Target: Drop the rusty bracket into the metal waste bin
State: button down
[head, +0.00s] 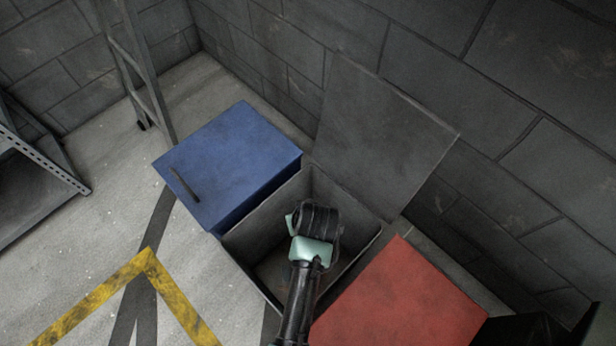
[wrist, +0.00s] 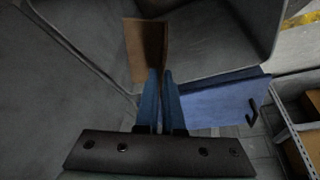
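The metal waste bin (head: 258,232) is a grey open box between a blue and a red bin, its lid (head: 382,135) swung up against the wall. My arm reaches over the bin's opening in the head view; my fingers and the bracket are hidden there behind my wrist. In the wrist view my gripper (wrist: 161,72) has its two blue fingers close together. The rusty bracket (wrist: 141,52), a brown angled piece, sits at the fingertips and looks gripped between them. Grey bin surfaces show around it.
The blue bin (head: 230,158) with a dark handle stands left of the opening, closed. The red-lidded bin (head: 405,300) stands at the right. A stone block wall (head: 450,50) rises behind. A metal rack (head: 30,175) and yellow floor marking (head: 95,298) are left.

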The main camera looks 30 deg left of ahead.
jog(key=shift+f+b, duration=0.55)
jog(key=shift+f, duration=0.4)
jog(key=shift+r, duration=0.1)
jog(key=c, duration=1)
grip_release()
jog(key=shift+o, duration=0.2)
jog(key=p+v, duration=0.3)
jog(key=v, duration=1)
jog(key=shift+s, duration=0.1)
